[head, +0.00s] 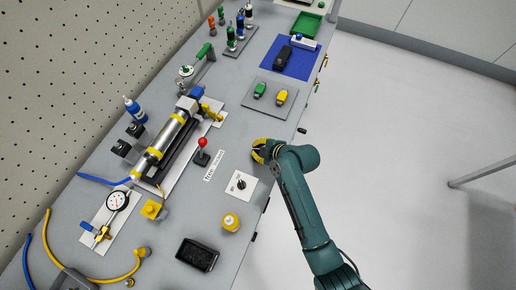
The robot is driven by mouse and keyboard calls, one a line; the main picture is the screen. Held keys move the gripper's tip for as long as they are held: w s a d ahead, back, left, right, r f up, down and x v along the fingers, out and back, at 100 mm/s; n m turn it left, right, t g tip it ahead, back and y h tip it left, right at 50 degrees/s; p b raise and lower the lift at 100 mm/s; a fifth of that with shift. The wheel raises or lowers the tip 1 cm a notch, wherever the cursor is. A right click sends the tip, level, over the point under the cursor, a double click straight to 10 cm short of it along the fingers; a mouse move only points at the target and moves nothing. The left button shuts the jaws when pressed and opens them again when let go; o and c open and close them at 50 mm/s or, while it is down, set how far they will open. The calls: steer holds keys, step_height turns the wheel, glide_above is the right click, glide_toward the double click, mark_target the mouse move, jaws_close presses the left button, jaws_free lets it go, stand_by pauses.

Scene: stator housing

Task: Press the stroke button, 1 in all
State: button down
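My gripper (257,151), with yellow and black fingers, is over the right edge of the grey bench, with nothing visibly held. The view is too small to tell whether its fingers are open or shut. No readable label singles out the stroke button. A round yellow button-like piece (231,222) stands near the bench's front right edge, below my gripper in the picture and apart from it. A yellow block with a round top (152,209) stands further left, by the cylinder. A green piece (260,89) and a yellow piece (281,97) sit on a grey plate above my gripper.
A red-knobbed lever (202,150) stands left of my gripper. A white switch plate (241,184) lies just below it. A silver cylinder (170,136), a pressure gauge (117,201) and a black tray (197,254) are on the bench (190,220). Open floor lies right.

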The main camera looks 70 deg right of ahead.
steer(key=shift+r+p, duration=2.1)
steer(key=shift+r, duration=0.4)
